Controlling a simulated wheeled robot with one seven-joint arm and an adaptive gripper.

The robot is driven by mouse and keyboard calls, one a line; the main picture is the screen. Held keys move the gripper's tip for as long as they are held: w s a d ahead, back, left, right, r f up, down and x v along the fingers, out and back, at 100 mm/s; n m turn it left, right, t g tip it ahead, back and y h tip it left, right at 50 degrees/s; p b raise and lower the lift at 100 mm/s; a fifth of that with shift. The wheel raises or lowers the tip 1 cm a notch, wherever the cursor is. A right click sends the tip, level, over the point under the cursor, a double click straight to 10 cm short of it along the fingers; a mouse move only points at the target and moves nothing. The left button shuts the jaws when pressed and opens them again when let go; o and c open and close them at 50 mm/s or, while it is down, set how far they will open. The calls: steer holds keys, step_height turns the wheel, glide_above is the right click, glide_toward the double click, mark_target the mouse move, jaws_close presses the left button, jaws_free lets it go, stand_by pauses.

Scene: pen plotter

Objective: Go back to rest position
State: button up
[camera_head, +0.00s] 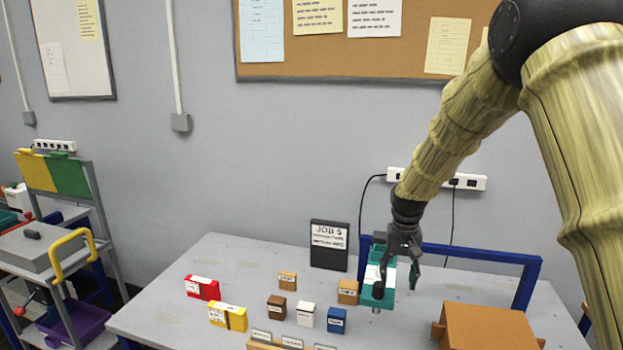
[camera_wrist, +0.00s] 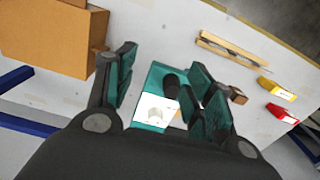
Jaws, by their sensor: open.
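My gripper (camera_head: 402,270) hangs down over the teal plotter part (camera_head: 379,288) on the table, at the right of the head view. In the wrist view my gripper (camera_wrist: 165,92) has its fingers spread apart. The teal part (camera_wrist: 150,85), with a white patch and a dark knob, shows between and below the fingers. Nothing is seen held in the fingers. I cannot tell whether a finger touches the teal part. My arm comes down from the upper right of the head view.
Small boxes in red (camera_head: 202,287), yellow (camera_head: 228,316), white (camera_head: 306,314) and blue (camera_head: 336,320) stand left of my gripper. A brown cardboard box (camera_head: 487,327) is at the right. A blue frame (camera_head: 470,252) and a dark job sign (camera_head: 329,245) stand behind. Open wall space lies above the table's left.

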steer(key=s+f+b, duration=0.1)
steer(key=s+f, duration=0.4)
steer(key=f, duration=0.5)
steer(key=s+f+n+b, duration=0.1)
steer(key=s+f, duration=0.5)
steer(key=f, duration=0.5)
steer(key=s+f+b, duration=0.1)
steer(key=s+f, duration=0.4)
steer(key=f, duration=0.5)
steer(key=s+f+b, duration=0.1)
steer(key=s+f, duration=0.4)
steer(key=s, duration=0.5)
steer(key=s+f+b, duration=0.1)
steer(key=s+f, duration=0.4)
steer(key=s, duration=0.5)
steer(key=s+f+n+b, duration=0.1)
steer(key=s+f, duration=0.3)
steer(key=s, duration=0.7)
steer(key=shift+f, duration=0.4)
